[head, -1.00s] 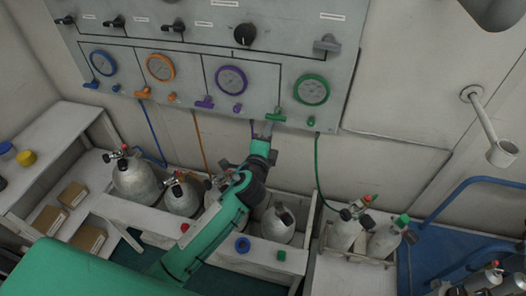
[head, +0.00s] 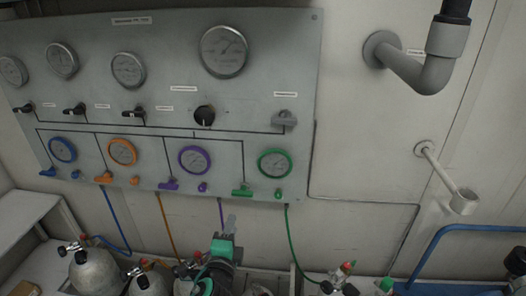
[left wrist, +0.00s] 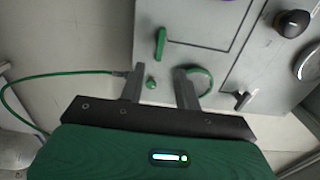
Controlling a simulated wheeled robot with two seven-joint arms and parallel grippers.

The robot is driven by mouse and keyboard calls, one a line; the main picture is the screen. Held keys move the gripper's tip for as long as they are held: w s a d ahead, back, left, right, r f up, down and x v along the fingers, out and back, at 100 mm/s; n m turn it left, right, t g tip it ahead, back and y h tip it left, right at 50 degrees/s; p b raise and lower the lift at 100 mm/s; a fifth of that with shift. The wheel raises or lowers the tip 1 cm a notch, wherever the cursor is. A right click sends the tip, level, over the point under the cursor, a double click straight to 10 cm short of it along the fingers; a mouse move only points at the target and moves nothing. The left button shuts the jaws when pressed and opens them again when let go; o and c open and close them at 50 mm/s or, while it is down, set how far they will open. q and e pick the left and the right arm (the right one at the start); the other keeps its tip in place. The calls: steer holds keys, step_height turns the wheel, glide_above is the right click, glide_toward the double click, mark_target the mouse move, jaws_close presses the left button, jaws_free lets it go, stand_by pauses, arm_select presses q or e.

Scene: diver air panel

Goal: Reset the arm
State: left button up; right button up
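My left gripper (head: 231,218) is just below the lower edge of the grey air panel (head: 100,95) in the head view, under the green lever (head: 243,190). In the left wrist view its two fingers (left wrist: 158,76) are apart with nothing held between them. Beyond the fingers, that view shows the green lever (left wrist: 160,44), a small green knob (left wrist: 151,83) and the green-rimmed gauge (left wrist: 208,78), partly hidden by a finger. I see no contact with the panel. My right gripper is not in view.
Gas cylinders (head: 95,272) stand below the panel, with coloured hoses running down to them. The green hose (head: 292,245) hangs right of my gripper. A wall pipe (head: 405,68), a holder (head: 462,202) and a blue rail (head: 450,236) are at the right.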

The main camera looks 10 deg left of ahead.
arm_select(q)
steer(key=s+a+f+n+g+y, duration=0.2)
steer(key=s+a+f+n+g, duration=0.5)
steer(key=s+f+n, duration=0.4)
steer(key=s+a+f+n+g+h, duration=0.15)
steer(key=s+g, duration=0.25)
steer(key=s, duration=0.5)
steer(key=s+f+n+g+h, duration=0.1)
steer(key=s+f+n+g, duration=0.15)
steer(key=s, duration=0.65)
step_height(320, 180, down, 30)
steer(key=s+g, duration=0.1)
steer(key=g, duration=0.1)
steer(key=s+a+f+g, duration=0.1)
steer(key=s+a+f, duration=0.1)
steer(key=s+f, duration=1.7)
steer(key=shift+s+a+f+n, duration=0.3)
steer(key=shift+s+a+f, duration=0.1)
steer(key=shift+f, duration=0.35)
steer(key=shift+w+g+y, duration=0.1)
steer(key=shift+g+y, duration=0.15)
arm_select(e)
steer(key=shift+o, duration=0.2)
